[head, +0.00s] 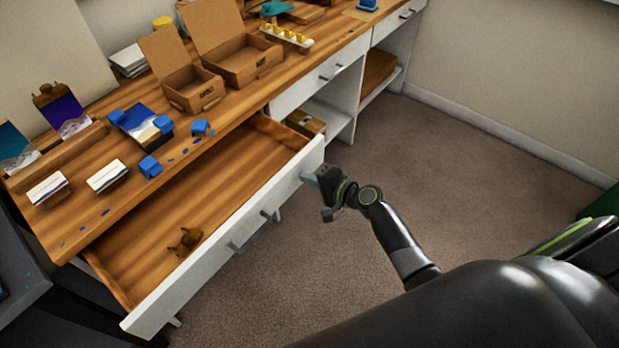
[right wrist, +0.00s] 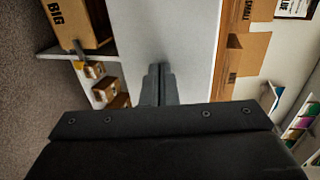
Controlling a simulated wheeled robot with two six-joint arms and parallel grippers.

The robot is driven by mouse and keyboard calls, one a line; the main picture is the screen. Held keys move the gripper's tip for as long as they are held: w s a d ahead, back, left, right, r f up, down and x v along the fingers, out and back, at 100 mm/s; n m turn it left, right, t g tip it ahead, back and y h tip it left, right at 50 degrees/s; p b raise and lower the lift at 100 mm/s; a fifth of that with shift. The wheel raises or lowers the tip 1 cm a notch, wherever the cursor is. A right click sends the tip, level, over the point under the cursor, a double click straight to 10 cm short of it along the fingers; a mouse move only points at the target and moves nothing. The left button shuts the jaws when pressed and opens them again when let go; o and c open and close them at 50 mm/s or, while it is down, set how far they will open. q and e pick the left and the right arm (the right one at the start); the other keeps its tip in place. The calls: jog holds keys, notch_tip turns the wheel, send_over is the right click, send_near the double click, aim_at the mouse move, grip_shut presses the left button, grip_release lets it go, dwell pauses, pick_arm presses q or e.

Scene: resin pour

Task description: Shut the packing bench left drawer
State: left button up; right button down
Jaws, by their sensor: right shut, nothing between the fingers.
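The packing bench left drawer (head: 245,222) stands pulled far out, with a white front, a grey bar handle (head: 254,233) and a wooden inside. A small brown object (head: 185,241) lies in it. My right gripper (head: 309,177) is shut and empty. Its tips are at the outer face of the drawer front, near its right end and away from the handle. In the right wrist view the closed fingers (right wrist: 158,72) point at a white panel (right wrist: 170,35); I cannot tell whether they touch it. My left gripper is not in view.
The wooden bench top (head: 240,105) holds open cardboard boxes (head: 233,62), blue blocks (head: 150,166) and cards. A closed drawer (head: 322,80) and open shelves (head: 345,115) are to the right. The carpet (head: 440,165) in front is clear.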

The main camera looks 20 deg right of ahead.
jog(key=w+a+b, duration=0.1)
jog(key=w+a, duration=0.1)
jog(key=w, duration=0.2)
jog(key=w+a+b, duration=0.2)
jog(key=w, duration=0.1)
jog(key=w+a+b, duration=0.2)
jog(key=w, duration=0.2)
jog(key=shift+w+a+f, duration=0.2)
jog(key=shift+w+a, duration=0.15)
jog(key=shift+a, duration=0.05)
jog(key=w+a+b, duration=0.1)
jog(key=w, duration=0.1)
jog(key=w+a+b, duration=0.1)
jog(key=w+a, duration=0.1)
jog(key=w, duration=0.1)
jog(key=w+a+b, duration=0.1)
jog(key=w, duration=0.1)
jog(key=shift+w+a+r+b, duration=0.1)
jog(key=shift+w+a+b, duration=0.1)
jog(key=shift+w+b, duration=0.15)
jog(key=shift+w+a, duration=0.1)
jog(key=shift+w, duration=0.1)
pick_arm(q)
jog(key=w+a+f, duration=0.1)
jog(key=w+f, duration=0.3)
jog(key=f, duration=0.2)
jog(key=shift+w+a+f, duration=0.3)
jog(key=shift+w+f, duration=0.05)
pick_arm(e)
jog(key=shift+r, duration=0.35)
